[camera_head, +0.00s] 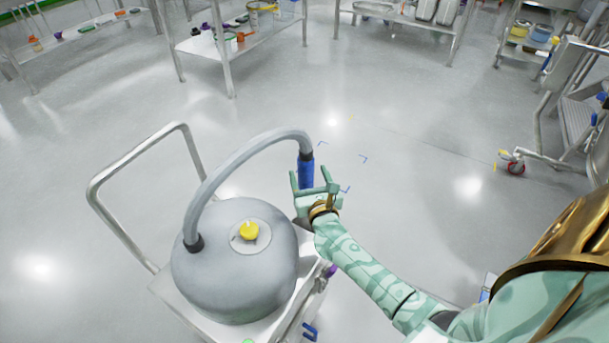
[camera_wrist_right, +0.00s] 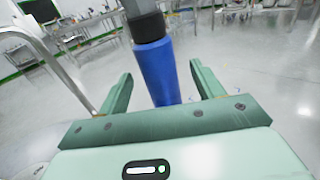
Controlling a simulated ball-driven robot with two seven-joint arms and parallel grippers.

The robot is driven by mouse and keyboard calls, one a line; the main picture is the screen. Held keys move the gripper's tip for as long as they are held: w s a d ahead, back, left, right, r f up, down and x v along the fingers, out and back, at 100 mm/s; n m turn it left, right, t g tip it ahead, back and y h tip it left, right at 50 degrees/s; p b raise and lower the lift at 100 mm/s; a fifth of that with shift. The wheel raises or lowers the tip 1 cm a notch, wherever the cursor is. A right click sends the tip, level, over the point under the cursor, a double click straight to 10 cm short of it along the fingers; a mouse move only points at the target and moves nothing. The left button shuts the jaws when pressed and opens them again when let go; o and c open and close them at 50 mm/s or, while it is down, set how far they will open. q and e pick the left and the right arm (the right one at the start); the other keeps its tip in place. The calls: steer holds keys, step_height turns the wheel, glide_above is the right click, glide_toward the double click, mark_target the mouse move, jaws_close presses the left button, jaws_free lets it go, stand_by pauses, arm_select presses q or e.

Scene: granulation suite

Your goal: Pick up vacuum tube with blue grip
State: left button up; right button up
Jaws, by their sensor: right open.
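The vacuum tube (camera_head: 236,155) is a thick grey hose that arches up from the top of a round grey vacuum body (camera_head: 225,281). Its free end hangs down and carries a black collar and a blue grip (camera_head: 306,170). My right gripper (camera_head: 314,183) is open at the blue grip. In the right wrist view the blue grip (camera_wrist_right: 157,70) stands between the two spread fingers of the gripper (camera_wrist_right: 161,90), with a gap visible on both sides. The lower end of the grip is hidden behind the gripper's palm. My left gripper is out of view.
Steel tables (camera_head: 232,46) with small items stand at the back. A wheeled steel frame (camera_head: 575,110) is at the right. The middle floor is clear.

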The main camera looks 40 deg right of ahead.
steer(key=b+x, duration=0.1)
steer(key=x, duration=0.4)
steer(key=shift+w+a+r, duration=0.1)
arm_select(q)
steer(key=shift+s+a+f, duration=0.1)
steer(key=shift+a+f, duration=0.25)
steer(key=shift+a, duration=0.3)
arm_select(e)
steer(key=shift+r, duration=0.1)
steer(key=c, duration=1.1)
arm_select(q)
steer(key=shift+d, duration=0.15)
arm_select(e)
steer(key=shift+r, duration=0.1)
